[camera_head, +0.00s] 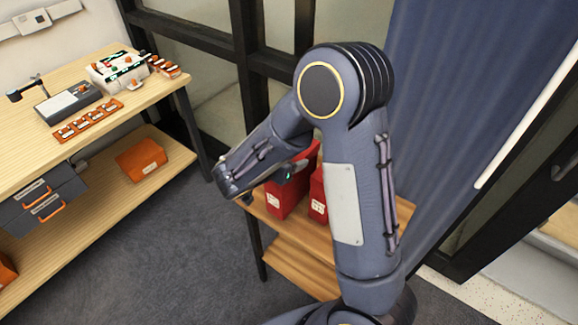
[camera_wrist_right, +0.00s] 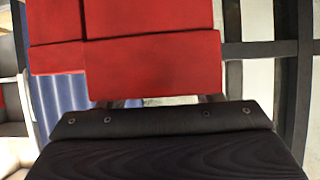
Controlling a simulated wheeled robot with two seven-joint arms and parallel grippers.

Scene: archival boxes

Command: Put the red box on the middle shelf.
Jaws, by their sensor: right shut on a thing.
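Two red boxes show in the head view, partly behind my right arm: a left one (camera_head: 287,199) and a narrower one with a white label (camera_head: 318,196). They are at the top of a small wooden stand (camera_head: 298,262). My right gripper (camera_wrist_right: 160,101) is shut on a red box (camera_wrist_right: 152,66), which fills the upper part of the right wrist view. In the head view its fingertips are hidden, so I cannot tell for sure which box is held. Whether that box touches the stand is unclear. The middle shelf cannot be clearly identified. My left gripper is out of view.
A wooden workbench (camera_head: 100,120) at the left bears an orange tray (camera_head: 90,120), a grey device (camera_head: 67,102) and a white box (camera_head: 118,70). Grey floor between is clear.

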